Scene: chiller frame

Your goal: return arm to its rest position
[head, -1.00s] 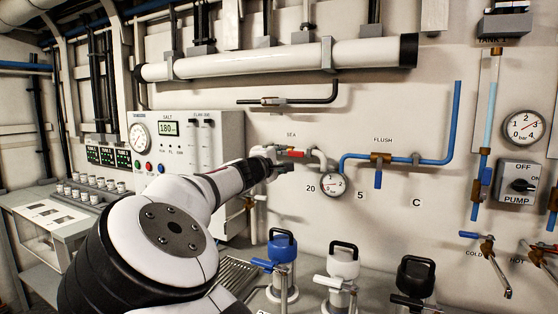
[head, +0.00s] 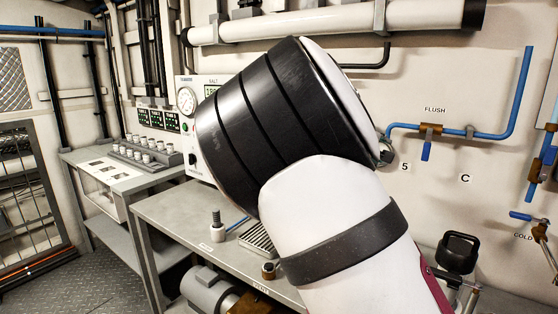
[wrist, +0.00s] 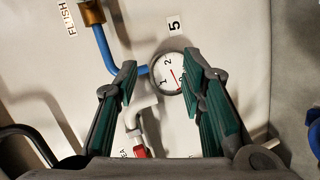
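My gripper (wrist: 160,85) shows in the wrist view with its two green-padded fingers spread apart and nothing between them. Beyond the fingers is the wall panel with a round pressure gauge (wrist: 173,72), a blue pipe (wrist: 103,45) and a red-handled valve (wrist: 140,151). The gripper looks clear of these. In the head view my own white and black arm fills the middle of the picture, close to the camera, and hides the gripper and the gauge.
A side table (head: 90,176) holds several small white-capped items (head: 148,150). The blue FLUSH pipe (head: 490,134) is on the wall at right. Bare floor (head: 75,290) shows at lower left.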

